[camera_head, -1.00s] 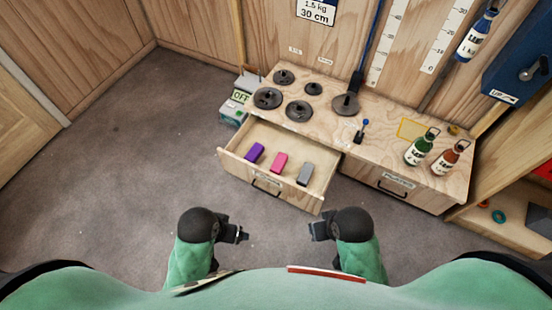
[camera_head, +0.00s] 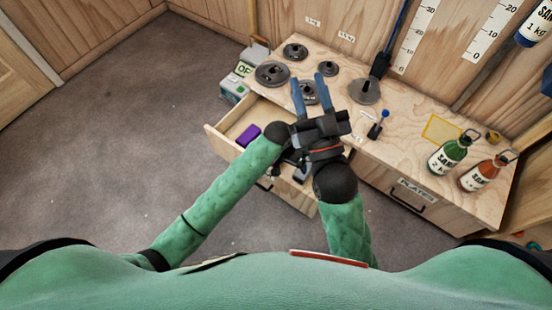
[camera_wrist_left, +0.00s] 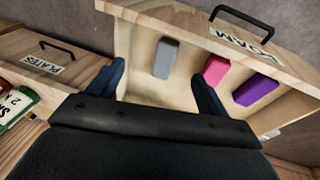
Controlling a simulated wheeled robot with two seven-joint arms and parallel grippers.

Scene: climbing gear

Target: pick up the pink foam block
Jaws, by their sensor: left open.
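The pink foam block (camera_wrist_left: 215,69) lies in the open drawer (camera_wrist_left: 135,45), between a grey block (camera_wrist_left: 165,58) and a purple block (camera_wrist_left: 255,89). In the head view it is hidden behind my arms. My left gripper (camera_wrist_left: 158,72) is open over the drawer. In the left wrist view, its right fingertip overlaps the near end of the pink block; no grip shows. In the head view my left gripper (camera_head: 290,166) is low and mostly covered. My right gripper (camera_head: 310,88) is open, fingers apart, above the cabinet top by the weight discs.
Several dark weight discs (camera_head: 272,74) lie on the cabinet top (camera_head: 385,150). A green bottle (camera_head: 447,156) and an orange bottle (camera_head: 483,174) stand at its right. The closed plates drawer (camera_head: 412,198) is beside the open one. Floor at left is clear.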

